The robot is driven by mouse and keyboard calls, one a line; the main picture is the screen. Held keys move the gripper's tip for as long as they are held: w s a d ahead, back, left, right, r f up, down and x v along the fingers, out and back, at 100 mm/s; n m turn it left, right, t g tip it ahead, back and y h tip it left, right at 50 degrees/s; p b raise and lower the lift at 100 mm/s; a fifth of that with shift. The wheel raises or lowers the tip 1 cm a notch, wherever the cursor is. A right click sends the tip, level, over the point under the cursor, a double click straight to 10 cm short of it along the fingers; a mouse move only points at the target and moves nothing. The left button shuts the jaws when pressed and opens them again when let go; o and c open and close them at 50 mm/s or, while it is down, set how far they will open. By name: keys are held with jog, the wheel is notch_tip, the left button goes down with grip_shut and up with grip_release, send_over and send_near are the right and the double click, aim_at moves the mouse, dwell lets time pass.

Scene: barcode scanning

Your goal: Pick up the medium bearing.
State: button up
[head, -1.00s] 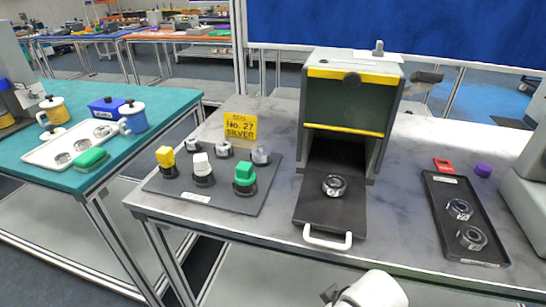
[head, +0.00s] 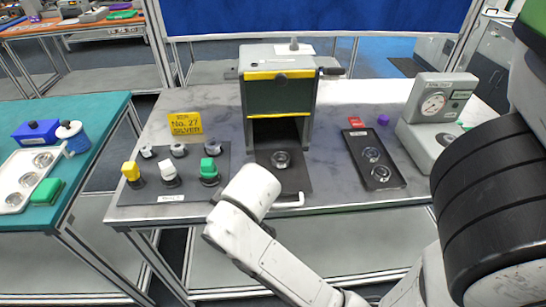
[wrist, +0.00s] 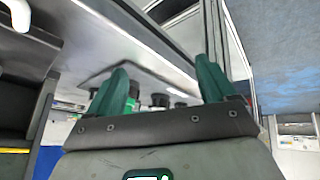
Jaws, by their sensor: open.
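One bearing (head: 281,159) lies on the dark pulled-out plate (head: 296,184) of the box with yellow bars (head: 281,95). Two more bearings (head: 372,154) (head: 380,173) lie in the narrow black tray (head: 354,144) to its right. Their labels are too small to read, so I cannot tell which is the medium one. My gripper (wrist: 162,82) shows in the wrist view with two green fingers spread apart and nothing between them. In the head view my pale arm rises in front of the table, and the fingers are hidden.
A dark mat (head: 218,183) with several capped and metal pieces lies left of the box, below a yellow sign (head: 186,124). A grey gauge unit (head: 437,110) stands at the right. A teal table (head: 97,113) with a white tray (head: 13,163) is at the left.

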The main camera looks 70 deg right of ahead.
jog(key=s+d+r+m+g+h, duration=0.15)
jog(key=d+r+m+h, duration=0.3)
jog(key=d+r, duration=0.9)
jog(key=m+g+y+b, duration=0.2)
jog(key=m+y, duration=0.2)
jog(key=m, duration=0.2)
send_over(281, 159)
jog(key=s+a, duration=0.2)
jog(key=a, duration=0.1)
jog(key=shift+h, duration=0.25)
notch_tip(281, 159, down, 6)
jog(key=shift+d+r, duration=0.1)
jog(key=shift+r, duration=0.15)
jog(key=shift+b+x, duration=0.85)
jog(key=shift+x, duration=2.25)
jog(key=shift+w, duration=0.15)
jog(key=shift+c, duration=0.3)
jog(key=c, duration=1.2)
